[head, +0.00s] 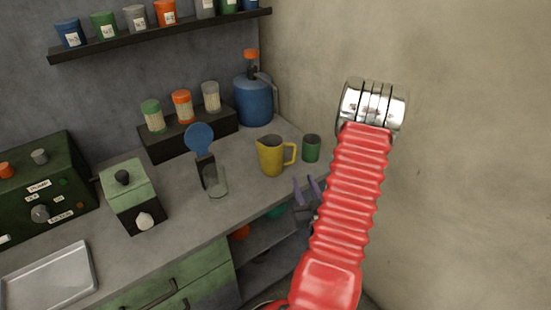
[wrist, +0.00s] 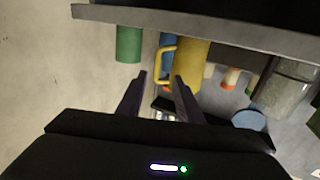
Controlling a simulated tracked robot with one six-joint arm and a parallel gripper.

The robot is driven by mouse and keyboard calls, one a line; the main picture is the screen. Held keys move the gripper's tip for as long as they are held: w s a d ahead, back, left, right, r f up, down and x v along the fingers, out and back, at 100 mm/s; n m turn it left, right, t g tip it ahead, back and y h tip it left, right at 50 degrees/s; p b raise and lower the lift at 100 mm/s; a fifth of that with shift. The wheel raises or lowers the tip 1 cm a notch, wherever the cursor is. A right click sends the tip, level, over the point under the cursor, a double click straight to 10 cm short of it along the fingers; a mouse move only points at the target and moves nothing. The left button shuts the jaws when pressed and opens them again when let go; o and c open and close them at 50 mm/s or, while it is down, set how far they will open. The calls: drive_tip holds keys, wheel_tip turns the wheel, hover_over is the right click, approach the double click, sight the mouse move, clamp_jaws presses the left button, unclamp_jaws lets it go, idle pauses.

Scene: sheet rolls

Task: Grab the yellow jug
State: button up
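The yellow jug (head: 271,156) stands upright on the grey counter, its handle toward the right. It also shows in the wrist view (wrist: 192,62), where the picture is upside down and the handle points left. My gripper (head: 307,186) is in front of the counter's edge, to the lower right of the jug and apart from it. In the wrist view my gripper's two fingers (wrist: 159,77) are spread with nothing between them. The jug's handle lies beyond the gap between the fingertips, and its body is beyond the right finger.
A green cup (head: 311,148) stands close to the right of the jug. A glass with a blue-topped item (head: 200,140) is left of it, and a blue bottle (head: 254,100) behind. The counter edge (wrist: 220,32) crosses the top of the wrist view. A wall rises at right.

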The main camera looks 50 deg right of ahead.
sight(294, 157)
drive_tip(key=x, duration=0.8)
drive_tip(key=shift+w+d, duration=0.15)
drive_tip(key=shift+w, duration=0.05)
drive_tip(key=shift+d, duration=0.1)
drive_tip(key=shift+x, duration=2.65)
drive_tip(key=shift+s+d, duration=0.15)
drive_tip(key=shift+c, duration=0.6)
clamp_jaws()
